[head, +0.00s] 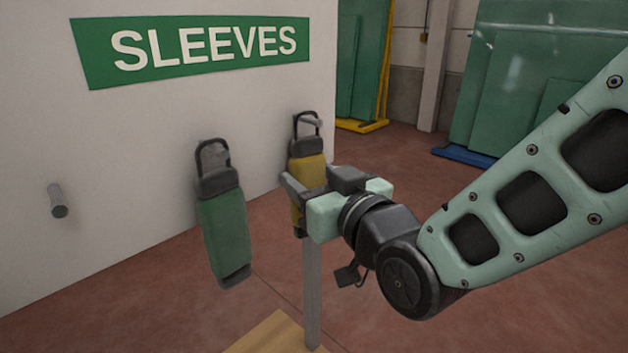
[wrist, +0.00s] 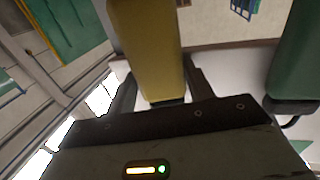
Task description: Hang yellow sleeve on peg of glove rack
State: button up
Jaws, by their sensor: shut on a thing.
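The yellow sleeve (head: 312,172) hangs upright at the right part of the white panel, with its dark loop at the top. A grey peg (head: 311,122) shows within the loop's outline; I cannot tell for sure whether the loop is around it or in front of it. My gripper (head: 297,190) is shut on the sleeve's body, hiding part of it. In the wrist view the yellow sleeve (wrist: 148,50) lies between the two dark fingers (wrist: 158,92). The green sleeve (head: 224,225) hangs by its loop on the middle peg, slightly tilted. The left peg (head: 58,203) is bare.
The white panel (head: 130,150) carries a green SLEEVES sign (head: 195,45). A grey post (head: 312,290) on a wooden base (head: 270,335) stands below my gripper. Glass sheets (head: 510,90) lean at the back right. The green sleeve (wrist: 298,60) is close on the right in the wrist view.

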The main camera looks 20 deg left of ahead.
dwell(0.4)
jog(key=o, duration=1.1)
jog(key=shift+r, duration=0.1)
jog(key=shift+c, duration=0.2)
jog(key=shift+s, duration=0.1)
jog(key=shift+s+a, duration=0.1)
jog(key=shift+a, duration=0.05)
jog(key=shift+s, duration=0.1)
